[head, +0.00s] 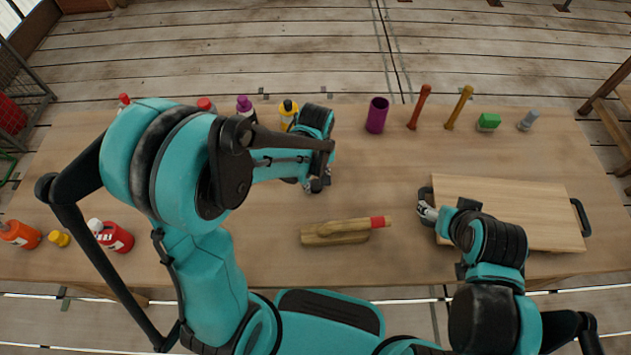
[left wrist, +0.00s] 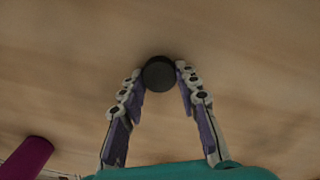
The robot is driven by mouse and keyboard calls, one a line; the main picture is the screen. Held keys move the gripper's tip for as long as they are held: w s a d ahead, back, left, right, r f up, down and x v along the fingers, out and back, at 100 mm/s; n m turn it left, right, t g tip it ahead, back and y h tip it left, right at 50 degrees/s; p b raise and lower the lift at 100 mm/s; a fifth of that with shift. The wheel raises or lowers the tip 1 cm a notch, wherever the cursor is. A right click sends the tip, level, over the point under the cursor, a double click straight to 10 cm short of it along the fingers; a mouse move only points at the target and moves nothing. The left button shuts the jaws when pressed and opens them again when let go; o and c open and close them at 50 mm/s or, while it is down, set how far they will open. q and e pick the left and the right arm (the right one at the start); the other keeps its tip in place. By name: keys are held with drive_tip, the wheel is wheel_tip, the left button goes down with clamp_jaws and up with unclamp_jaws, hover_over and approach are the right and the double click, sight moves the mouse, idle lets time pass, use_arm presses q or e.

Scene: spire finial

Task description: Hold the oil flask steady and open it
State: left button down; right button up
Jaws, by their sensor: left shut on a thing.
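My left gripper (head: 318,184) is low over the middle of the table, its fingertips mostly hidden by its own wrist in the head view. In the left wrist view its two fingers (left wrist: 160,78) close on a dark round cap-like thing (left wrist: 159,73), seen end-on; I cannot tell what lies beneath it. Several bottles stand at the back left, among them a yellow one with a black cap (head: 288,107) and a purple-topped one (head: 244,105). I cannot tell which is the oil flask. My right gripper (head: 427,210) is at the left handle of a wooden board (head: 520,205); its opening is unclear.
A wooden piece with a red tip (head: 340,231) lies front centre. Red (head: 115,238) and orange (head: 20,235) bottles lie front left.

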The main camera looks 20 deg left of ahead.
sight(315, 184)
use_arm(q)
drive_tip(key=shift+f, duration=0.1)
drive_tip(key=c, duration=1.5)
unclamp_jaws()
drive_tip(key=shift+f, duration=0.15)
drive_tip(key=shift+c, duration=0.2)
drive_tip(key=o, duration=0.4)
drive_tip(key=shift+r, duration=0.2)
drive_tip(key=shift+r, duration=0.35)
wheel_tip(315, 184, up, 11)
drive_tip(key=p, duration=0.5)
drive_tip(key=s+a+r+m+t, duration=0.1)
drive_tip(key=s+r+m+t, duration=0.1)
drive_tip(key=m, duration=0.1)
drive_tip(key=s+a+r+m+t, duration=0.2)
drive_tip(key=s+r+m, duration=0.1)
drive_tip(key=s+a+r+m+t, duration=0.2)
drive_tip(key=s+t, duration=0.1)
drive_tip(key=shift+s+a+r+m, duration=0.1)
drive_tip(key=shift+s+r+m, duration=0.2)
drive_tip(key=shift+m, duration=0.1)
